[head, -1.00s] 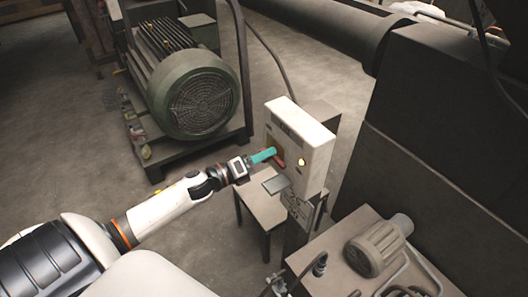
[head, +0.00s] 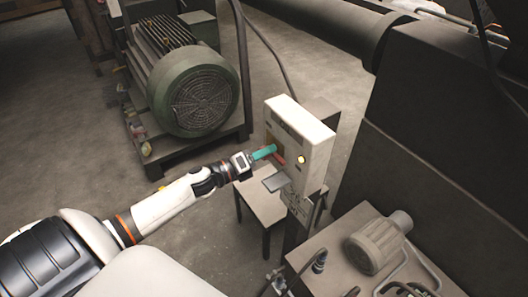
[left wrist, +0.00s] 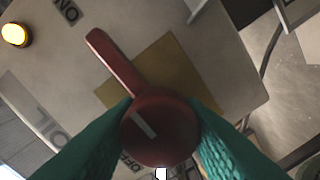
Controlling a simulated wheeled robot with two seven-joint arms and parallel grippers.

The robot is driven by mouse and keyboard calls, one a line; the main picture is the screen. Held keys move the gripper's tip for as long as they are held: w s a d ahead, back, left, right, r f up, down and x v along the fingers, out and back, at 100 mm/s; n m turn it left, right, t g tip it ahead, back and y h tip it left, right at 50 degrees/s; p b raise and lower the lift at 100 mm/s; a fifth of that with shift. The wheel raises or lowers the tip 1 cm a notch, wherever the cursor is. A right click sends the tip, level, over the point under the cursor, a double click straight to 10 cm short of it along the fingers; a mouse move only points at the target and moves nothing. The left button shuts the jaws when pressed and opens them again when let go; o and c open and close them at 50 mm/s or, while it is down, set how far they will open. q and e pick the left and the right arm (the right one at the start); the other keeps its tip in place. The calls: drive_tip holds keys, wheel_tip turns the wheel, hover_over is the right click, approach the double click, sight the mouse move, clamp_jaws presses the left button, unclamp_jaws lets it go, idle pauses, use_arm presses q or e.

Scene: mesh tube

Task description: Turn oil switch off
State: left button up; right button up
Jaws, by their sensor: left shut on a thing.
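The oil switch is a red rotary knob with a long lever (left wrist: 115,62) on a pale control box (head: 311,137). In the left wrist view, the lever points up-left, towards the ON label (left wrist: 67,10). The OFF label (left wrist: 129,161) is partly hidden at the bottom, and the OIL label (left wrist: 46,124) is at the left. My left gripper (head: 273,150) has green fingers, one on each side of the round knob, shut on it. The red lever also shows small beside the fingers in the head view (head: 279,160). My right gripper is not in view.
A lit yellow lamp (head: 301,159) sits on the box face. A grey plate (head: 276,181) juts out below the switch. A small table (head: 262,207) stands under it. A green motor (head: 195,95) is behind left, and a bench with a pump (head: 375,246) is at lower right.

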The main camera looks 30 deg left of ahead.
use_arm(q)
drive_tip(key=n+p, duration=0.1)
drive_tip(key=n, duration=0.3)
drive_tip(key=shift+n+p, duration=0.3)
drive_tip(key=n+p, duration=0.1)
drive_tip(key=n, duration=0.3)
drive_tip(key=shift+n+p, duration=0.3)
drive_tip(key=n+p, duration=0.1)
drive_tip(key=n, duration=0.2)
drive_tip(key=shift+n, duration=0.3)
drive_tip(key=shift+f+n+p, duration=0.15)
drive_tip(key=shift+n+p, duration=0.6)
drive_tip(key=shift+n, duration=1.55)
drive_tip(key=o, duration=1)
